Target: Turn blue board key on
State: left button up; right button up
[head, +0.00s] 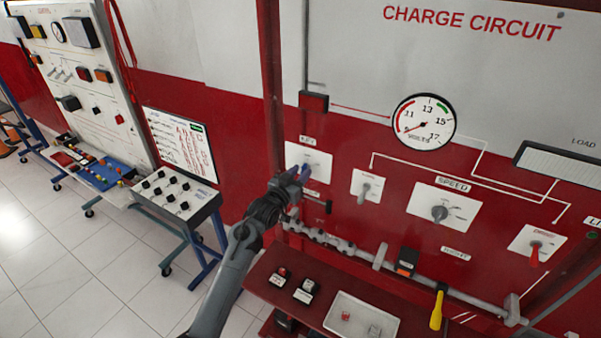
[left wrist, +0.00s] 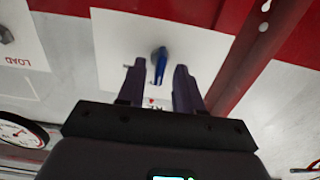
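The blue key (head: 306,169) sits on a white plate (head: 318,158) under a small "KEY" label, on the red part of the charge circuit board. In the left wrist view the blue key (left wrist: 161,66) points toward my gripper. My left gripper (head: 299,174) is at the plate, with its fingers partly hiding the key in the head view. In the left wrist view the left gripper (left wrist: 159,72) is open, one finger on each side of the key, with gaps showing between fingers and key. My right gripper is not in view.
Right of the key are a grey switch (head: 366,188), the speed knob (head: 440,213) and a red-handled switch (head: 535,252). A voltmeter (head: 424,122) hangs above. Below, a red bench (head: 262,283) holds a white tray (head: 334,322). Open floor lies left.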

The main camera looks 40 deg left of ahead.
pick_arm(q)
jog(key=shift+w, duration=0.35)
grip_shut()
jog(key=shift+m, duration=0.4)
jog(key=m, duration=1.1)
jog(key=shift+d+f, duration=0.1)
dwell(0.5)
